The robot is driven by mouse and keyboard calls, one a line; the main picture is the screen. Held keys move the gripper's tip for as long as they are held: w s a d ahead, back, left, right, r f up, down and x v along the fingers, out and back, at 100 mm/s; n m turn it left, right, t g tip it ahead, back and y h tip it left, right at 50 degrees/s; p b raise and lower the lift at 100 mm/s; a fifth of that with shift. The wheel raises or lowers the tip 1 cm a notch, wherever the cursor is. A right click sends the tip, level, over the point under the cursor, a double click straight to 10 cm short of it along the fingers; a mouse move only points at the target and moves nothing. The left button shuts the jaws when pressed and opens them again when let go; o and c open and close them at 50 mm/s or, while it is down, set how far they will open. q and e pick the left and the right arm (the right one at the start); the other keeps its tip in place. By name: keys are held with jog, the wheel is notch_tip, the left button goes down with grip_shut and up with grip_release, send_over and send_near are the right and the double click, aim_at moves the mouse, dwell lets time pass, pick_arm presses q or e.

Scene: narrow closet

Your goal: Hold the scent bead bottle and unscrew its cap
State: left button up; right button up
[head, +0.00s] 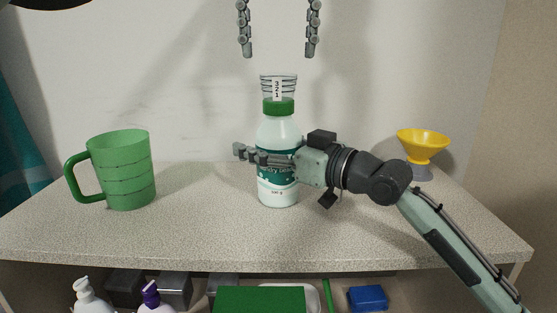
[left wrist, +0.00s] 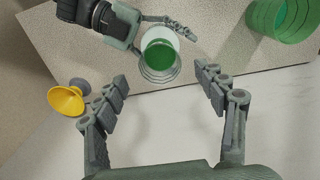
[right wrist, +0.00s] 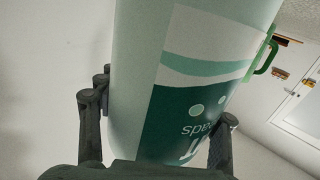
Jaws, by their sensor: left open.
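The scent bead bottle (head: 280,133) is white with a teal label and stands upright on the counter. Its green cap (head: 279,106) is on the neck, with a clear measuring cup (head: 279,88) marked with numbers above it. My right gripper (head: 265,156) is shut around the bottle's body from the right, with a finger on each side in the right wrist view (right wrist: 160,115). My left gripper (head: 279,56) is open and empty, pointing down above the bottle. In the left wrist view the green cap (left wrist: 159,54) shows through the cup, between and beyond the open fingers.
A green pitcher (head: 125,172) stands on the left of the counter (head: 200,230). A yellow funnel-shaped item (head: 422,145) stands at the right rear. Below the counter are a white pump bottle (head: 90,298), a purple-topped bottle (head: 152,297) and a blue block (head: 368,298).

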aim_at(279, 94)
jog(key=c, duration=1.2)
grip_shut()
pick_arm(q)
jog(key=shift+f, duration=4)
